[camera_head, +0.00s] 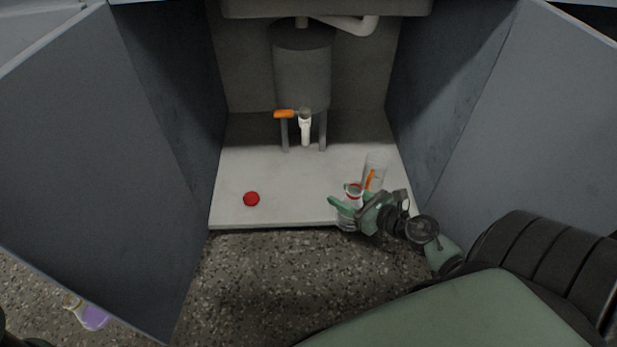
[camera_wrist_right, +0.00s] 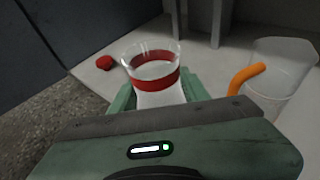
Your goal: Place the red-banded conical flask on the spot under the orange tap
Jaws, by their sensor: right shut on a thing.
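The red-banded conical flask (camera_head: 354,190) is clear glass with a red band round its neck. My right gripper (camera_head: 349,203) is shut on it near the front right of the cabinet floor; I cannot tell whether its base touches the floor. In the right wrist view the flask (camera_wrist_right: 153,75) stands between the green fingers, its lower part hidden by the gripper body. The orange tap (camera_head: 284,114) is further back and to the left, on the grey tank (camera_head: 302,75), with a white spout (camera_head: 305,128) beside it. No marked spot shows clearly below it.
A clear beaker (camera_head: 376,165) with an orange item stands just behind and right of the flask. A red cap-like object (camera_head: 251,198) lies at front left. The tank's legs and cabinet walls bound the space. The middle floor is clear. A purple flask (camera_head: 92,317) shows at lower left.

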